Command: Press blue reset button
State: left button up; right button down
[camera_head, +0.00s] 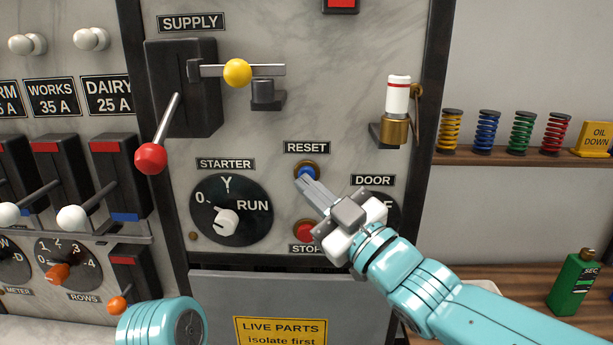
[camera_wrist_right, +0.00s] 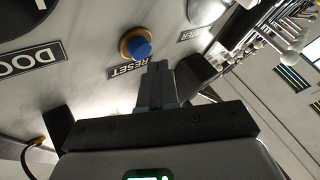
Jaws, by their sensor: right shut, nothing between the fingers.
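The blue reset button (camera_head: 306,172) sits in a brass ring under the RESET label (camera_head: 307,147) on the marble panel. My right gripper (camera_head: 303,180) is shut and empty, with its fingertips at the lower edge of the button in the head view. In the right wrist view the blue button (camera_wrist_right: 139,48) stands out from its ring, just beyond the tips of the shut fingers (camera_wrist_right: 158,68). A small gap seems to show there; I cannot tell for sure whether they touch. In the head view a turquoise part of my left arm shows at the bottom, but its gripper does not.
The red stop button (camera_head: 305,232) is just below, beside my right gripper. The starter dial (camera_head: 231,211) is to the left, and the door dial (camera_head: 389,207) is partly hidden behind my gripper. A red-knobbed supply lever (camera_head: 151,158) juts out at upper left.

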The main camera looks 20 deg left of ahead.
jog(key=shift+w, duration=0.15)
jog(key=shift+w+a, duration=0.1)
jog(key=shift+w, duration=0.15)
jog(key=shift+w+a+p, duration=0.15)
jog(key=shift+w+p, duration=0.25)
jog(key=shift+w, duration=0.1)
dwell(0.9)
jog(key=shift+s+d+b, duration=0.25)
jog(key=shift+s+b, duration=0.6)
jog(key=shift+s, duration=0.05)
